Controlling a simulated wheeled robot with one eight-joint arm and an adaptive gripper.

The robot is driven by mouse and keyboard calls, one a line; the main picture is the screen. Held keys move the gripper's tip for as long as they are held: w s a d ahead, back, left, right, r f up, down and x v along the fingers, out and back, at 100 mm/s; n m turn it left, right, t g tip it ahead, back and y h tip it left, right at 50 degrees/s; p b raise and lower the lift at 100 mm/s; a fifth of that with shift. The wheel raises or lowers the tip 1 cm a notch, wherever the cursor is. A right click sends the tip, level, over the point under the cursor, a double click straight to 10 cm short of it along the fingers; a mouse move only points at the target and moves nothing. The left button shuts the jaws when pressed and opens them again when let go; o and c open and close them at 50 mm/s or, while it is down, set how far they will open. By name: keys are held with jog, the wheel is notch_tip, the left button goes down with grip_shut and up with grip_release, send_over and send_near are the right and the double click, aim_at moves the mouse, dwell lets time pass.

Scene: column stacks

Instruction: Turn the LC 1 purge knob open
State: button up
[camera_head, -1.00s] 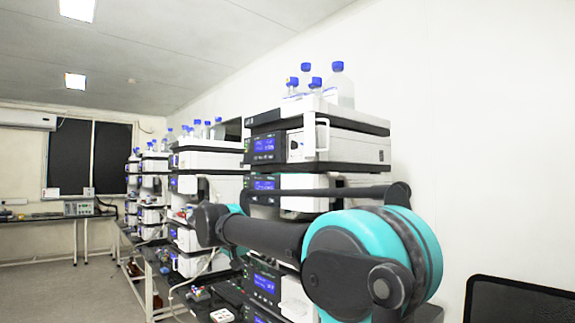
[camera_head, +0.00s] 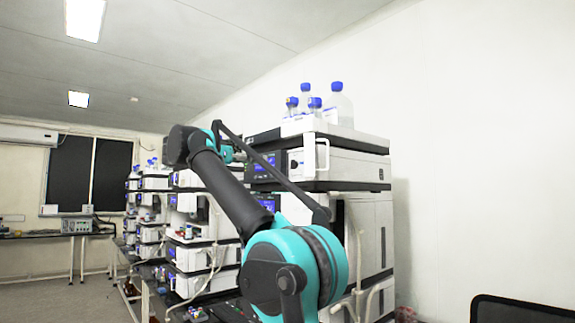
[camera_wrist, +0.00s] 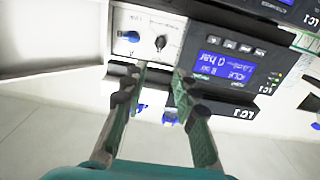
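In the wrist view, which shows the instruments upside down, a white panel carries a small dark knob (camera_wrist: 160,43) and a blue round fitting (camera_wrist: 130,36). I cannot read which is labelled purge. A module beside it has a lit blue display (camera_wrist: 224,67) and an LC 1 label. My gripper (camera_wrist: 160,72) is open and empty, its two green-and-black fingers apart. The fingertips lie just below the dark knob in the picture; I see no contact. In the head view, the near stack (camera_head: 345,150) stands behind my raised arm, which hides part of its front.
Blue-capped bottles (camera_head: 337,102) stand on top of the near stack. A white tube handle (camera_head: 322,153) sticks out from its upper front. More instrument stacks (camera_head: 188,228) stand to the left. A dark screen (camera_head: 520,312) is at the lower right.

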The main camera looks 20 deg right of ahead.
aim_at(294, 165)
jog(key=x, duration=1.3)
jog(key=shift+d+f, duration=0.1)
jog(key=shift+d, duration=0.15)
jog(key=shift+c, duration=0.3)
grip_shut()
